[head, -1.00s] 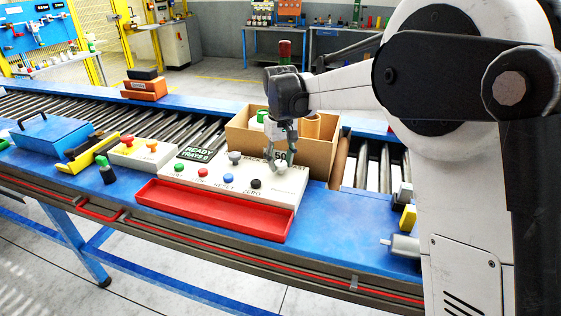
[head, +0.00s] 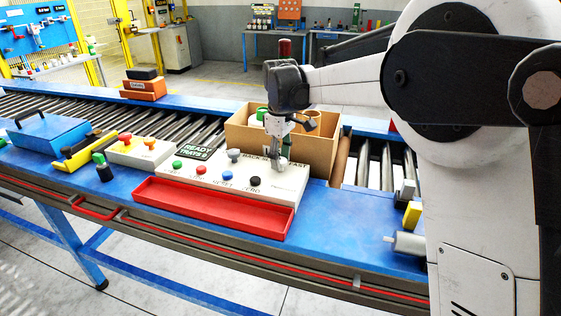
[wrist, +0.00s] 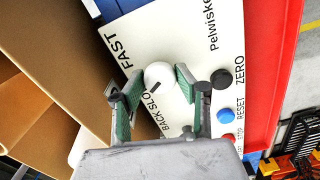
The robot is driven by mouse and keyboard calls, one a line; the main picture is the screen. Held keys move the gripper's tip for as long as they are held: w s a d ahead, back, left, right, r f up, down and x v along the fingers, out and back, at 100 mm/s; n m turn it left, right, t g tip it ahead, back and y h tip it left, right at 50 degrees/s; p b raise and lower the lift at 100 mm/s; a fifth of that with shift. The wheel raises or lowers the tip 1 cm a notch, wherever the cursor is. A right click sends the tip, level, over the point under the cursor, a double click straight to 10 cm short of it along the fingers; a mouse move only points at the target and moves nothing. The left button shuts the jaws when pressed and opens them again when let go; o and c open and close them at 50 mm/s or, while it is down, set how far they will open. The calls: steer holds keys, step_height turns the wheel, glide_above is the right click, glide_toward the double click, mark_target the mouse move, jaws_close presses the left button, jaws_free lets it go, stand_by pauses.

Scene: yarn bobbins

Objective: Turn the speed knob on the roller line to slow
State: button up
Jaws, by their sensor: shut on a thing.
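The speed knob (wrist: 158,72) is round and white on the cream control panel (wrist: 190,35). A short dark mark shows on its lower-left part in the wrist view. Printed "FAST" is at its upper left and "BACK SLOW" below it. My gripper (wrist: 160,82) is shut on the knob, with one green-padded finger on each side.
Black (wrist: 221,79) and blue (wrist: 225,116) buttons sit right of the knob in the wrist view. An open cardboard box (head: 318,150) stands close behind the panel. A red tray (head: 205,207) lies along its front. A grey post-like knob (head: 234,155) stands to the left.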

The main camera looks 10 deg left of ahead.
mark_target(281, 160)
steer(key=shift+n+b, duration=0.3)
steer(key=shift+n, duration=0.8)
steer(key=o, duration=1.1)
steer(key=shift+o, duration=0.2)
steer(key=shift+r, duration=0.1)
step_height(281, 160, up, 12)
steer(key=shift+d, duration=0.1)
